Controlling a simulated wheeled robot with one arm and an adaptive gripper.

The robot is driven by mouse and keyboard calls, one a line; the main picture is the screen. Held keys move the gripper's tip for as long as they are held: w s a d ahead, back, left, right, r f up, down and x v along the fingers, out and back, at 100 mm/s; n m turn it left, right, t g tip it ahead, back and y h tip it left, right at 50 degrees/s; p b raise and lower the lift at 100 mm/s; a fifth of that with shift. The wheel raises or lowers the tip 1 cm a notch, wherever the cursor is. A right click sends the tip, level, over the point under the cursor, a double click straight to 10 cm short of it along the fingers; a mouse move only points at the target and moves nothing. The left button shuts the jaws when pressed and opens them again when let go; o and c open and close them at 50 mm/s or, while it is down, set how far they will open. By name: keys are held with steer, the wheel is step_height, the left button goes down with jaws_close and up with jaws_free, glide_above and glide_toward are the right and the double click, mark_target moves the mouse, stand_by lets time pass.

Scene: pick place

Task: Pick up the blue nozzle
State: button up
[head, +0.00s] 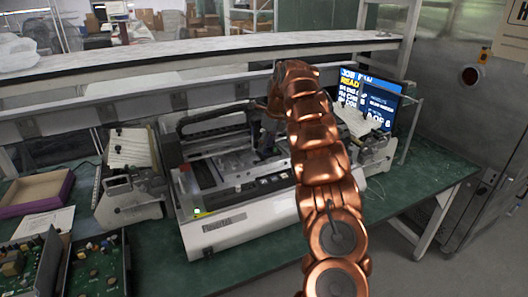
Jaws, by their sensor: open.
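No blue nozzle can be made out in the head view; it may be too small or hidden behind my arm. My copper arm reaches over the white benchtop machine (225,232). At its far end my gripper (265,150) shows as a small dark shape above the machine's bed, partly covered by the arm. It is open, and I see nothing held in it. Whether it touches anything below cannot be told.
The machine stands on a green bench (160,262). A feeder unit (132,200) is on its left, a lit monitor (368,98) behind right. Circuit boards (98,268) and a purple-edged box (36,192) lie at left. A long shelf (180,62) runs behind.

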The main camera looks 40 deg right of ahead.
steer(key=shift+x, duration=0.95)
steer(key=shift+c, duration=0.3)
steer(key=c, duration=0.8)
